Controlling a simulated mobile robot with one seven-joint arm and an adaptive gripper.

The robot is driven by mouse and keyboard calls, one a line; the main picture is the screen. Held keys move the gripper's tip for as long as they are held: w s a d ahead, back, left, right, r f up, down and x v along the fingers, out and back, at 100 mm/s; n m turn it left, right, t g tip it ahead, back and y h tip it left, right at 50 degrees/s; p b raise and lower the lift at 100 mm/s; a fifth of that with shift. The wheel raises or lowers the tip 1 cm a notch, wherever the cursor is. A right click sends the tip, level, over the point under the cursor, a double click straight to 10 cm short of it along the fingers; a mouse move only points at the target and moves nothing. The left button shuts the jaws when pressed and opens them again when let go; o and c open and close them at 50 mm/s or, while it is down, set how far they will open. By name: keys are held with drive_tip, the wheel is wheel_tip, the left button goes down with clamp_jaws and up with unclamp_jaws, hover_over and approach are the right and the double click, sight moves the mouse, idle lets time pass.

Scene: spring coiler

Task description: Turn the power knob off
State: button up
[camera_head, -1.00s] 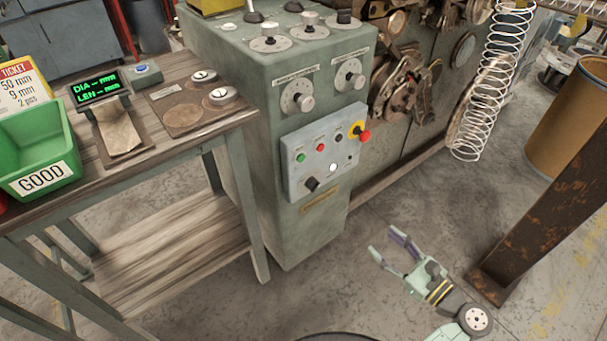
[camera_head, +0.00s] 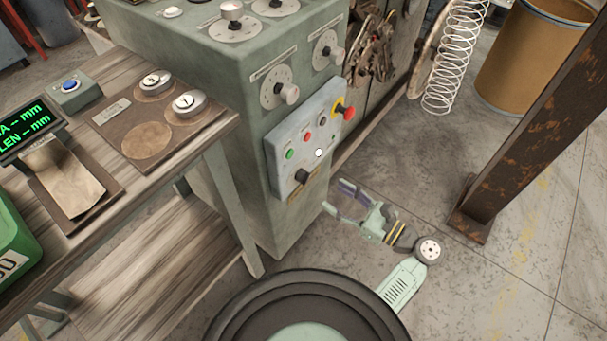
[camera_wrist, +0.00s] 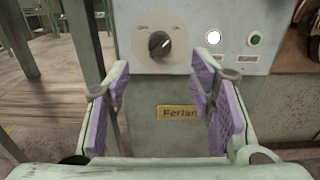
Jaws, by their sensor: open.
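The power knob (camera_head: 302,176) is a small black knob at the lower left of the grey control panel (camera_head: 280,170). In the wrist view the knob (camera_wrist: 160,43) sits on a round pale dial with OFF at left and ON at right; its pointer seems to lean up and right, toward ON. A lit white lamp (camera_wrist: 213,38) is right of it. My gripper (camera_head: 334,195) is open and empty, in front of and below the panel, apart from the knob. In the wrist view its purple-padded fingers (camera_wrist: 163,78) spread below the knob.
A brass plate (camera_wrist: 180,112) is below the knob. Green (camera_head: 290,154) and red buttons and a red emergency stop (camera_head: 348,113) share the panel. A wooden bench (camera_head: 215,125) stands left; a rusty post (camera_head: 530,120) stands right. Floor between panel and post is clear.

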sight(308, 179)
drive_tip(key=p+x, duration=0.1)
drive_tip(key=x, duration=0.8)
drive_tip(key=shift+w+a+p, duration=0.2)
drive_tip(key=shift+a+p, duration=0.05)
drive_tip(key=shift+p, duration=0.05)
drive_tip(key=c, duration=1.1)
